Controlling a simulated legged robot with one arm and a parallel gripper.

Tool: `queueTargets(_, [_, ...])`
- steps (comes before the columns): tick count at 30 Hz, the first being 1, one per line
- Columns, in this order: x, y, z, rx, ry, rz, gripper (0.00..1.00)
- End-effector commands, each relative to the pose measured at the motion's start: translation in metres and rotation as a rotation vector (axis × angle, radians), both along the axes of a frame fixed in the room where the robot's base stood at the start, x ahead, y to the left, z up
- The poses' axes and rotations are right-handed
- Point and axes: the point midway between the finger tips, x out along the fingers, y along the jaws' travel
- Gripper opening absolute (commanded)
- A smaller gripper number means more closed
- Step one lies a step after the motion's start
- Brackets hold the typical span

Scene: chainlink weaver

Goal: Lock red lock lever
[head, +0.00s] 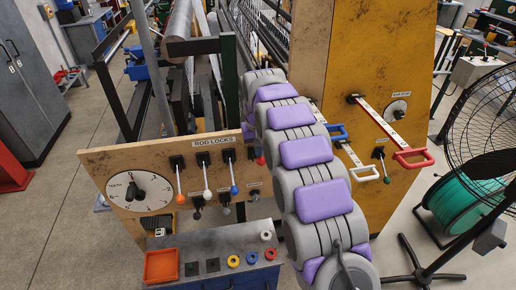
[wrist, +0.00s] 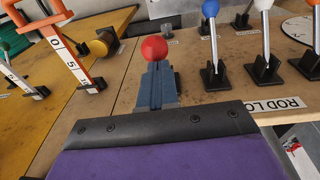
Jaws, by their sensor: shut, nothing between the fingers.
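The red lock lever shows as a red ball knob (wrist: 154,48) in the wrist view, just beyond my fingertips. Its shaft and base are hidden behind my fingers. My gripper (wrist: 157,70) is shut, its blue-grey fingers together and pointing at the red ball. I cannot tell whether the fingertips touch the lever. In the head view the red knob (head: 261,160) peeks out at the left edge of my arm, at the right end of the "ROD LOCKS" panel (head: 120,160). My fingers are hidden there by my arm.
The blue-knobbed lever (head: 234,190) stands close beside the red one, with white (head: 207,194) and orange (head: 180,199) knobs further left. A yellow panel (head: 375,100) with a red-handled lever (head: 413,158) stands right. A button console (head: 215,265) sits below the levers.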

Motion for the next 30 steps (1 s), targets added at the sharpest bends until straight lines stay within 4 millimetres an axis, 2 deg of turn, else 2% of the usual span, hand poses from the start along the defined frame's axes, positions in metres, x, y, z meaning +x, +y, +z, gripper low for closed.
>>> queueTargets(23, [-0.010, -0.003, -0.009, 0.024, -0.082, 0.000, 0.00])
queueTargets(30, [-0.017, -0.005, -0.018, 0.042, -0.148, -0.001, 0.00])
